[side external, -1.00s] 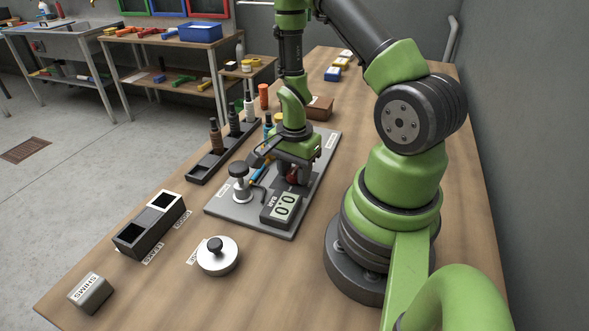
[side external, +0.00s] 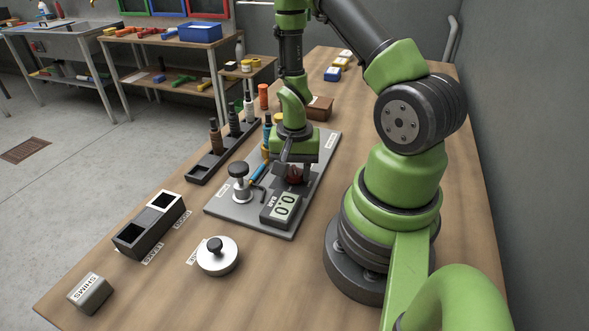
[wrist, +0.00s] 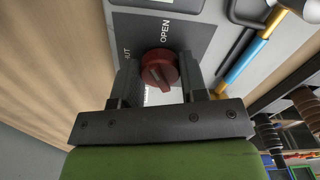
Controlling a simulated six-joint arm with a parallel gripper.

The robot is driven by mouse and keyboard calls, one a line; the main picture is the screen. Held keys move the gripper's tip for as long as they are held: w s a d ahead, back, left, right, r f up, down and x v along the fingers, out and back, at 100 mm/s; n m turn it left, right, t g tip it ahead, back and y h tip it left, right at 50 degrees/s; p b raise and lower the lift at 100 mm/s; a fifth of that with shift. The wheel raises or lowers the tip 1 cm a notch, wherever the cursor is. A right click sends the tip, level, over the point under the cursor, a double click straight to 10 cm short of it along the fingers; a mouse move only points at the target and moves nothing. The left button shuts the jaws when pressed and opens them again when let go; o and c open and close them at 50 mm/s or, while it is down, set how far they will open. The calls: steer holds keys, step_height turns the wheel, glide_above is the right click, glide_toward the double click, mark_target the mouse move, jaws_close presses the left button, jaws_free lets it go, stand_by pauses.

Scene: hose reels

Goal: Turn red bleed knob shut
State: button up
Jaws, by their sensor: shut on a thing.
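The red bleed knob (wrist: 159,70) stands on the grey plate (side external: 247,217), between my gripper's two dark fingers. In the wrist view an OPEN label shows just above it, and a partly covered label ending in "UT" is at its upper left. My gripper (wrist: 160,78) points down and is shut on the knob, one finger on each side. In the side view the knob (side external: 295,174) shows below my gripper, partly hidden by the fingers. Its exact pointer direction is hard to tell.
A gauge reading 0.0 BAR (side external: 282,208) sits close in front of the knob. A black-topped post (side external: 240,179) and a blue and brass pipe (wrist: 246,60) are beside it.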

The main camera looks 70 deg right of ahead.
mark_target(295, 170)
steer(key=n, duration=0.6)
steer(key=shift+s, duration=0.1)
steer(key=n, duration=0.6)
stand_by(0.6)
steer(key=o, duration=0.9)
steer(key=shift+r, duration=0.1)
step_height(295, 170, up, 10)
steer(key=shift+f, duration=0.1)
